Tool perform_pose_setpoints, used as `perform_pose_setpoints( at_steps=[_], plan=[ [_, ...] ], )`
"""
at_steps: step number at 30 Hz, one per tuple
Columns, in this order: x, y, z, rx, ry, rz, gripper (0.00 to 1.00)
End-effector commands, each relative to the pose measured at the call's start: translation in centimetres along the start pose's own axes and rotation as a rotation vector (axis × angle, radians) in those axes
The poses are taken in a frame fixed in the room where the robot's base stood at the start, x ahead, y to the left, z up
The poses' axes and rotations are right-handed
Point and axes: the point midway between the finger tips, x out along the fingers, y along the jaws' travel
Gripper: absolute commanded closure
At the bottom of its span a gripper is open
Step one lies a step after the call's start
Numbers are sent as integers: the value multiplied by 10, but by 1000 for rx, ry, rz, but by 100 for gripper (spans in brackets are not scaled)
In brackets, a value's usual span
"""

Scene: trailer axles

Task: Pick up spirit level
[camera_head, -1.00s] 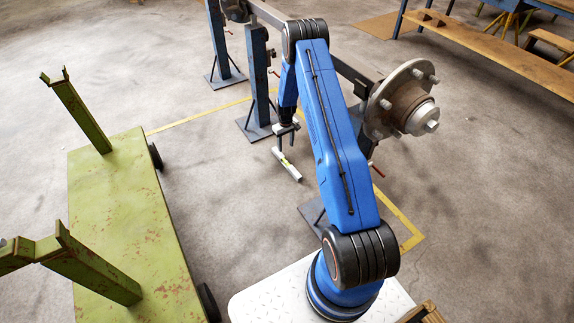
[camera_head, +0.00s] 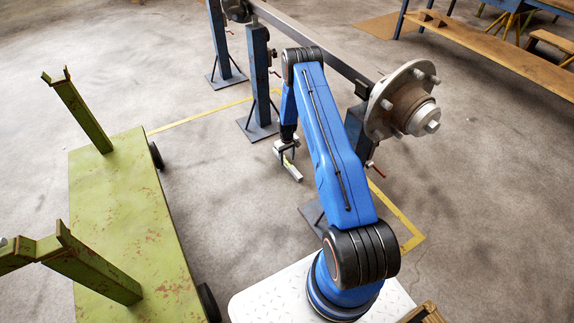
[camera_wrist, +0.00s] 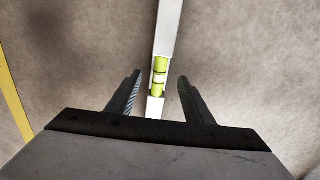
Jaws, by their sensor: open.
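The spirit level (camera_head: 293,172) is a light bar lying on the concrete floor, between the green cart and the axle stands. In the wrist view the spirit level (camera_wrist: 168,35) runs from the top edge down between the fingers, with a yellow-green vial near its lower end. My gripper (camera_head: 287,155) is low over the far part of the level and hides some of it. In the wrist view my gripper (camera_wrist: 160,85) is open, one finger on each side of the level, with gaps on both sides. I cannot tell how high the fingertips are above the floor.
A green cart (camera_head: 115,215) with uprights stands at the left. Blue stands (camera_head: 258,75) carry a trailer axle with a wheel hub (camera_head: 403,100) at the right, close to my arm. Yellow tape (camera_head: 200,117) marks the floor. Floor around the level is clear.

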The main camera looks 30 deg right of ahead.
Motion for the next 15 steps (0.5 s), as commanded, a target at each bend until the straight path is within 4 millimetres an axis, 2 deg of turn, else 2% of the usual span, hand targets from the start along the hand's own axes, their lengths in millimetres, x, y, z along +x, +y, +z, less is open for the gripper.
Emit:
perform_pose_setpoints(
  at_steps=[3,6,14,15],
  plan=[
    [18,1,0,0,-1,0,53],
    [27,1,-1,0,0,0,53],
    [30,2,-1,0,1,0,53],
    [30,2,-1,0,0,0,63]
  ],
)
